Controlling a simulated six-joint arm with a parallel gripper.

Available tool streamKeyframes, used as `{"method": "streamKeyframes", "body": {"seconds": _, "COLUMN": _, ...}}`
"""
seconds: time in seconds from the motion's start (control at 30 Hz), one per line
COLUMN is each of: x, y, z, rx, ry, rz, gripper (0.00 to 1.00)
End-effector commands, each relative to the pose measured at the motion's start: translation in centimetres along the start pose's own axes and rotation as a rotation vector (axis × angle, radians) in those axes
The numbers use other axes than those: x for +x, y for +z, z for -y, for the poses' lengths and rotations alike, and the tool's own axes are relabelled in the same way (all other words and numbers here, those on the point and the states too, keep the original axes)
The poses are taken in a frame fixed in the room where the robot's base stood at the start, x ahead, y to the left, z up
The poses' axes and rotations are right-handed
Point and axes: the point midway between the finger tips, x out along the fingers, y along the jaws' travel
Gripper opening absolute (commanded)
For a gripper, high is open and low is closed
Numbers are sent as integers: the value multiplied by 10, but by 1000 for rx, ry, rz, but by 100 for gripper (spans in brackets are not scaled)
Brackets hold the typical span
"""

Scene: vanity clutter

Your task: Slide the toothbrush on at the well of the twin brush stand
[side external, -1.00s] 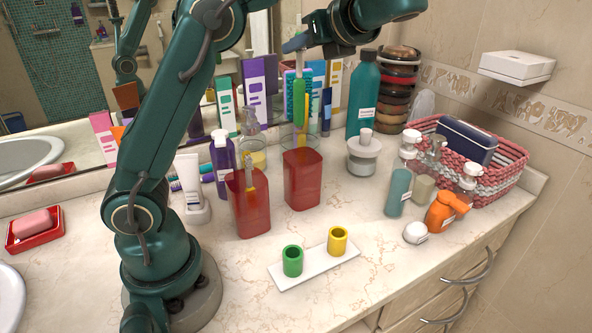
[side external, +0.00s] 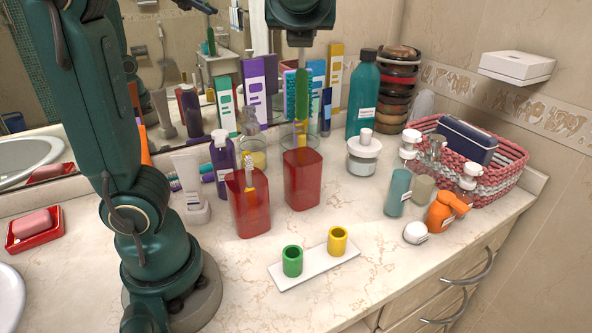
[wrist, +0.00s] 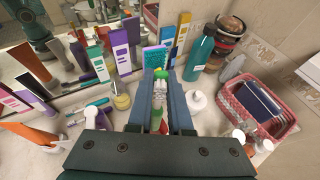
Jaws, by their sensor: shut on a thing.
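The twin brush stand is a white plate (side external: 287,279) at the front with a green well (side external: 292,261) on the left and a yellow well (side external: 337,240) on the right. Both look empty. The green-handled toothbrush (side external: 302,96) is upright above the right red tumbler (side external: 302,180); its lower part seems to be within or just over the tumbler. My gripper (side external: 301,45) is above it, shut on its upper end. In the wrist view my gripper (wrist: 161,100) has the brush between its fingers, with green showing at the tips.
A left red tumbler (side external: 248,212) holds an orange-yellow brush. Bottles and a pale jar (side external: 364,158) stand right of the tumblers, near a pink-white basket (side external: 512,160). Cartons line the mirror. The counter around the stand is mostly clear.

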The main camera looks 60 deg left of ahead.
Motion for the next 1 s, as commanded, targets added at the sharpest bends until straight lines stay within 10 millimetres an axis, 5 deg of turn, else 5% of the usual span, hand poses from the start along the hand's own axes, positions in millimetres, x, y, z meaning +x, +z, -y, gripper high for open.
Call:
{"method": "streamKeyframes", "body": {"seconds": 0.2, "x": -13, "y": -31, "z": 18, "rx": 120, "ry": -287, "rz": 0, "gripper": 0}}
{"method": "streamKeyframes", "body": {"seconds": 0.7, "x": -43, "y": -97, "z": 55, "rx": 285, "ry": -676, "rz": -2, "gripper": 0}}
{"method": "streamKeyframes", "body": {"seconds": 1.0, "x": -34, "y": -107, "z": 46, "rx": 228, "ry": -531, "rz": -2, "gripper": 0}}
